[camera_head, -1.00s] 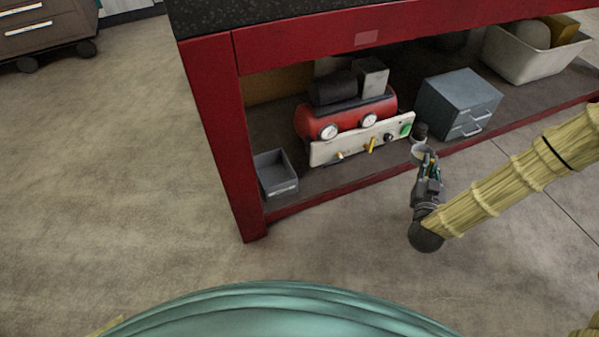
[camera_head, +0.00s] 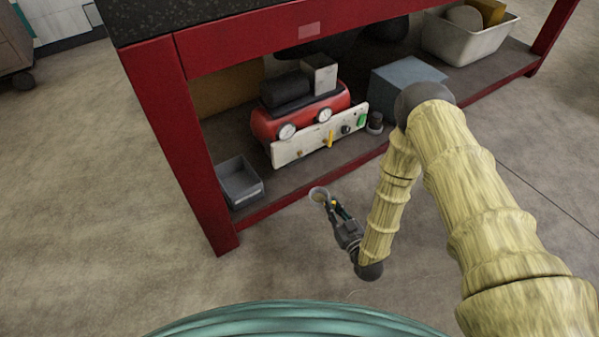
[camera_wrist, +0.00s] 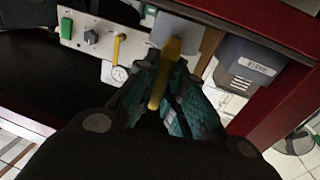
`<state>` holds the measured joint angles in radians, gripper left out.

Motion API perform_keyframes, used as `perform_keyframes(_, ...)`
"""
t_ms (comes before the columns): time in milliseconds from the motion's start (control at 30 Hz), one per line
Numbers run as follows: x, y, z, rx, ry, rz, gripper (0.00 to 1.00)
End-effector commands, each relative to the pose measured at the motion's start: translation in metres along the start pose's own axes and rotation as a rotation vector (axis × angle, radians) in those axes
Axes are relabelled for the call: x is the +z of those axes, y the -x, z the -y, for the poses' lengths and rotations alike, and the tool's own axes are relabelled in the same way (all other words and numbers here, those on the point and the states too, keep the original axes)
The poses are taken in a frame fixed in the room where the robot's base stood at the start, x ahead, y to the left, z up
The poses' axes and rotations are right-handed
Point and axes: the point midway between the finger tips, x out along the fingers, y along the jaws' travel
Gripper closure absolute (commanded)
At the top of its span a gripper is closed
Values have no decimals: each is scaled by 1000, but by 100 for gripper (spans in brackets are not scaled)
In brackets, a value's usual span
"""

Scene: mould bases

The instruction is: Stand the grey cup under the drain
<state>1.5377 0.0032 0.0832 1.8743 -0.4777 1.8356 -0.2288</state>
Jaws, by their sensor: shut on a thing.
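The red compressor (camera_head: 300,110) stands on the shelf. The blue-grey drawer box (camera_head: 400,75) is partly behind my arm. The red bench leg (camera_head: 180,145) bounds the left side.

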Motion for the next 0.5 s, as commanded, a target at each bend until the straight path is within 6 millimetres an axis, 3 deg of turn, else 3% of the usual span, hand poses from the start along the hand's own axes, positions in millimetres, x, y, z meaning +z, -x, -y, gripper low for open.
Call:
perform_keyframes(167, 6, -16, 3, -13, -2, -3, 100)
perform_keyframes(500, 7, -84, 3, -10, -1, -3, 100)
